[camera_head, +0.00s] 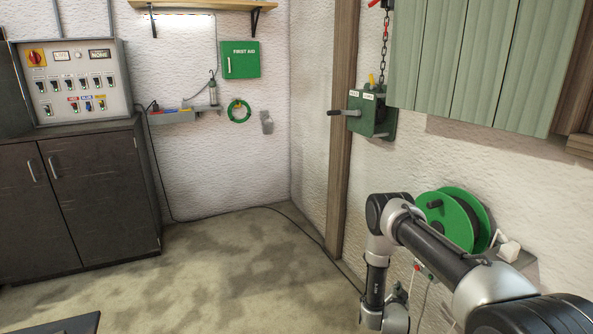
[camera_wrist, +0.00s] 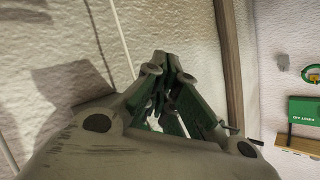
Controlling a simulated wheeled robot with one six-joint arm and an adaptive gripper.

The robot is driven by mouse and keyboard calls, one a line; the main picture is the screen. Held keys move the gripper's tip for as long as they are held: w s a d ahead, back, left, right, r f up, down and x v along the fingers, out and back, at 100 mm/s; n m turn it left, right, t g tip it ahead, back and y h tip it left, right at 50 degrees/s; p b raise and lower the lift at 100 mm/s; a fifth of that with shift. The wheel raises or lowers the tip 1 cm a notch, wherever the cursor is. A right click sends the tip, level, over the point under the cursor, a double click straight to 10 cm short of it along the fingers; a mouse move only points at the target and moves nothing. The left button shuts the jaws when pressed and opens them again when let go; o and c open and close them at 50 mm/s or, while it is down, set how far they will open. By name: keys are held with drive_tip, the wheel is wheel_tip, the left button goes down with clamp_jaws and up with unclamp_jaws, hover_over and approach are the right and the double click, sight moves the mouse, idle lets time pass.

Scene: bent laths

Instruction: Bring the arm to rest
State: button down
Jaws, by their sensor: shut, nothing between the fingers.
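My gripper (camera_wrist: 167,62) shows in the wrist view with its two fingers together at the tips, shut and empty. A green shape shows behind and between its finger links, largely covered by them. In the head view my arm (camera_head: 434,250) reaches in from the lower right, bends at the elbow and hangs down near the right wall. The fingers are not visible there; the lower end of the arm is at the bottom edge.
A green cable reel (camera_head: 455,215) is on the right wall behind my arm. A winch box (camera_head: 373,117) with a handle and chain is on the wall beyond. Green slatted panels (camera_head: 470,55) hang at upper right. A dark cabinet (camera_head: 80,200) stands left. The middle floor (camera_head: 250,265) is open, with a cable along the wall.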

drive_tip(key=s+a+f+n+g+y, duration=0.2)
drive_tip(key=s+f+g, duration=0.2)
drive_tip(key=s+f, duration=0.3)
drive_tip(key=s+a+r+n+g+y, duration=0.2)
drive_tip(key=s+a+r+g+y, duration=0.1)
drive_tip(key=s+a+g, duration=0.15)
drive_tip(key=s+a+r+n+g+y, duration=0.1)
drive_tip(key=s+r+n+g, duration=0.15)
drive_tip(key=r, duration=0.95)
drive_tip(key=s+a+r+n+g, duration=0.15)
drive_tip(key=s+r, duration=0.25)
drive_tip(key=r, duration=0.8)
drive_tip(key=s+a+r+n+g+y, duration=0.1)
drive_tip(key=s+r+n+g, duration=0.2)
drive_tip(key=r, duration=0.8)
drive_tip(key=s+r+t, duration=0.2)
drive_tip(key=s+r, duration=0.4)
drive_tip(key=r, duration=0.3)
drive_tip(key=s+d+r+t, duration=0.1)
drive_tip(key=s+r+t, duration=0.1)
drive_tip(key=s+r, duration=0.3)
drive_tip(key=s+d+r+t+h, duration=0.1)
drive_tip(key=s+r+t, duration=0.2)
drive_tip(key=r, duration=1.1)
drive_tip(key=s, duration=0.3)
drive_tip(key=shift+s+d, duration=0.25)
drive_tip(key=shift+s, duration=0.05)
